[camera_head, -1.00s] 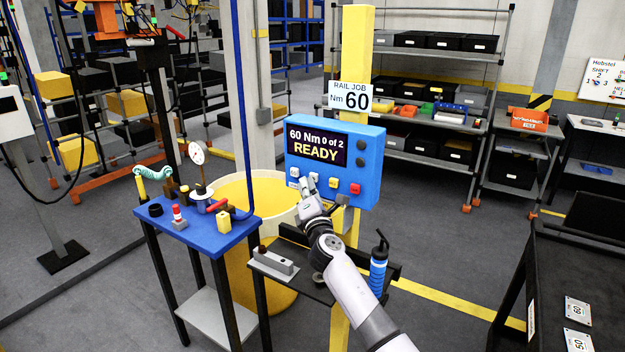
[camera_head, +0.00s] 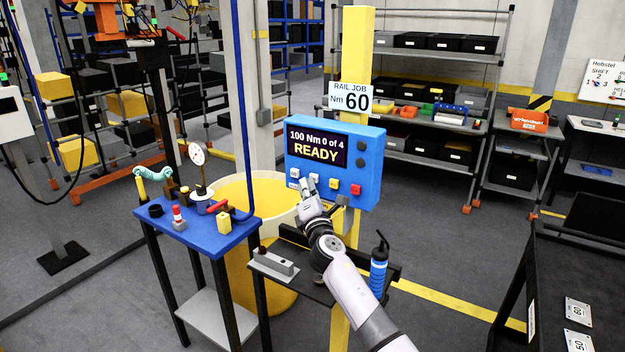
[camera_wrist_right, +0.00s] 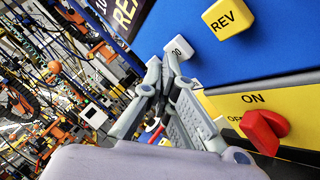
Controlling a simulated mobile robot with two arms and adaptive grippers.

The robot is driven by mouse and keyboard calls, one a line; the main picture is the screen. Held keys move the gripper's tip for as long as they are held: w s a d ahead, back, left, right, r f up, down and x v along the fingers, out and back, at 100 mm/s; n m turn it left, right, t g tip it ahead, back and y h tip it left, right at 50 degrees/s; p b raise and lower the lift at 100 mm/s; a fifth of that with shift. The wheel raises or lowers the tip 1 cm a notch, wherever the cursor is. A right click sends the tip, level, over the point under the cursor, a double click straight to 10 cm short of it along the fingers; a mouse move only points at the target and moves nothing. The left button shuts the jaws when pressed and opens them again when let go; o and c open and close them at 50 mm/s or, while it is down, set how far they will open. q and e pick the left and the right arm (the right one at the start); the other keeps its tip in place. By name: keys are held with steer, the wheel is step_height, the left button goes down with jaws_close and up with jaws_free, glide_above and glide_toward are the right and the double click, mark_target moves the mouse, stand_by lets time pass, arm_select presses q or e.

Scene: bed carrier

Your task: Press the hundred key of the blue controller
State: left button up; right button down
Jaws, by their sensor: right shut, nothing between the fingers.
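The blue controller (camera_head: 370,165) hangs on a yellow post. Its display (camera_head: 316,146) reads "100 Nm 0 of 4 READY". Below the display is a row with a white key at the left (camera_head: 293,173), a second white key (camera_head: 313,177), a yellow key (camera_head: 333,183) and a red one (camera_head: 355,189). My right gripper (camera_head: 307,187) is shut and empty, its tips at the second white key. In the right wrist view, the fingertips (camera_wrist_right: 166,60) overlap this key's edge (camera_wrist_right: 179,47); "00" shows on it. I cannot tell whether they touch. My left gripper is out of view.
The yellow REV key (camera_wrist_right: 228,18) is close beside the fingertips, and a red ON switch (camera_wrist_right: 264,131) sits on a yellow panel. A blue-topped table (camera_head: 195,236) with parts is at left.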

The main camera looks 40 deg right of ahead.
steer(key=shift+s+a, duration=0.25)
steer(key=shift+a, duration=0.25)
steer(key=a, duration=0.1)
steer(key=s+a, duration=0.1)
steer(key=a, duration=0.1)
steer(key=s+a+p, duration=0.1)
steer(key=shift+a, duration=0.3)
steer(key=shift+w, duration=0.1)
stand_by(0.5)
